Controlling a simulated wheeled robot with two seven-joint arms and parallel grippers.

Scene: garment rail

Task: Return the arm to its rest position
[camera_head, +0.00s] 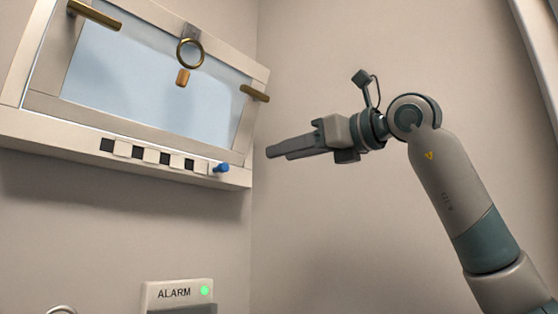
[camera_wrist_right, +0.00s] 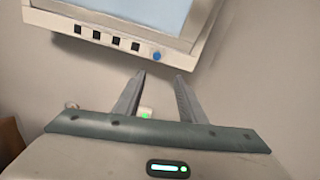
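My right arm (camera_head: 440,175) comes in from the lower right in the head view, bent at its upper joint. Its gripper (camera_head: 272,152) points left, raised in the air just right of the wall-mounted frame. In the right wrist view the two fingers of this gripper (camera_wrist_right: 160,78) stand apart with nothing between them, so it is open and empty. The fingertips are below the framed panel in that view. My left arm and left gripper do not show.
A pale framed panel (camera_head: 48,125) has brass bars (camera_head: 255,93), a hanging brass ring (camera_head: 189,53) with an orange tag (camera_head: 183,77), and a blue knob (camera_head: 221,168). An ALARM box (camera_head: 175,293) with a green light is below. The wall right of the panel is bare.

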